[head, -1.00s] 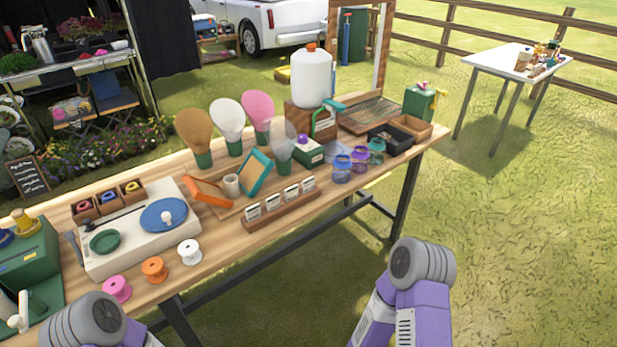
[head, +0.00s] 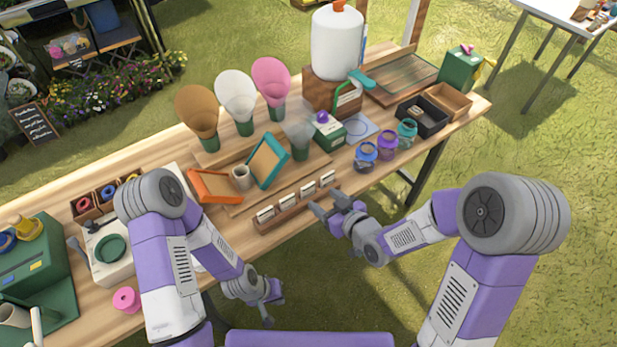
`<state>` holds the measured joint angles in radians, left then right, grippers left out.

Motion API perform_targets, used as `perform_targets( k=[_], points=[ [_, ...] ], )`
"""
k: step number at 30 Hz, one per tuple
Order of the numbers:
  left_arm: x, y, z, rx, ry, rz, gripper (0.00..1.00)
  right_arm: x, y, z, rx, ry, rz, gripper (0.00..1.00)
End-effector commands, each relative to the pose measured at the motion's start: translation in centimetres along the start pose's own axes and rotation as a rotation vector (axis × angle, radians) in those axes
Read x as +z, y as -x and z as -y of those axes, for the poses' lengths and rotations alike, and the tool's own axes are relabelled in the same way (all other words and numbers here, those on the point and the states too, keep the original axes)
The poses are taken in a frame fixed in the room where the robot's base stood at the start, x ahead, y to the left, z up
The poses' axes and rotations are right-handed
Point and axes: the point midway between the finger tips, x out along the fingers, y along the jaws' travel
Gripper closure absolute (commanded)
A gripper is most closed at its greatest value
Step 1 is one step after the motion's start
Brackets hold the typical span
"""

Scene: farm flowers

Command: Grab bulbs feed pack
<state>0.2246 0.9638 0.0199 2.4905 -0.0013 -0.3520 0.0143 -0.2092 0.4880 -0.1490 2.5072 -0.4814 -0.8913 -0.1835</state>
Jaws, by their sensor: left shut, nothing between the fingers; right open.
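Several small white packs (head: 308,187) stand in a row in a long brown wooden rack (head: 282,221) near the table's front edge, in the head view. Their labels are too small to read, so I cannot tell which one is the bulbs feed pack. My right gripper (head: 327,203) is open and empty, just in front of the rack's right end, with its fingers pointing toward the packs. I see no contact with the rack. My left gripper (head: 270,303) is shut and empty, low in front of the table, apart from the rack.
Blue, purple and teal jars (head: 387,144) stand right of the rack. Behind it are a teal frame (head: 268,160), an orange frame (head: 214,186) and a green box (head: 328,133). A pink spool (head: 126,299) sits at the front left. Grass in front of the table is clear.

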Motion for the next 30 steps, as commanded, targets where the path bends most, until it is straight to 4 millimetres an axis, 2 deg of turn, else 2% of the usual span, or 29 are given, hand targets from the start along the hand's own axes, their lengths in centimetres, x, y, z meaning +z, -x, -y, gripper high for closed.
perform_targets(
  k=[13, 17, 23, 30],
  points=[
    [0.0, -1.0, 0.4, 0.0, 0.0, 0.001, 1.0, -0.4, -6.0, 0.3, -0.002, -0.001, 0.005, 0.38],
    [0.0, -1.1, 0.4, 0.0, 0.0, 0.001, 1.0, -0.4, -6.7, 0.3, 0.0, -0.002, 0.005, 0.38],
    [0.0, -1.0, 0.4, 0.0, 0.0, 0.001, 1.0, -0.5, -6.7, 0.3, 0.0, -0.003, 0.005, 0.38],
    [0.0, -1.0, 0.4, 0.0, 0.0, 0.001, 1.0, -0.5, -6.7, 0.3, 0.0, -0.003, 0.006, 0.75]
  ],
)
